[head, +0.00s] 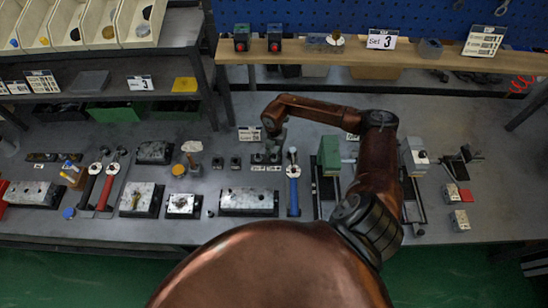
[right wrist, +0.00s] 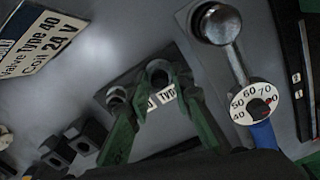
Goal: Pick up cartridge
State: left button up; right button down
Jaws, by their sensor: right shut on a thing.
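My right gripper (head: 276,140) reaches down at the middle of the bench, over a small dark holder with white labels (head: 266,167). In the right wrist view the gripper (right wrist: 155,96) points its green fingers at that holder, and a white label with the word "Type" (right wrist: 164,96) shows between them. It is shut on a small dark round-ended piece (right wrist: 158,72), which seems to be a cartridge; fingers hide most of it. I cannot tell whether the piece is still seated in the holder. My left gripper is out of view.
A blue-handled torque wrench with a dial (right wrist: 255,101) lies close to the right of the gripper; it also shows in the head view (head: 293,185). A "Valve Type 40" sign (right wrist: 38,45) stands nearby. A long metal block (head: 249,200) lies in front, and a green block (head: 329,155) stands right.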

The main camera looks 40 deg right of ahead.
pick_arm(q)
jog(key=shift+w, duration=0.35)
pick_arm(e)
jog(key=shift+r, duration=0.15)
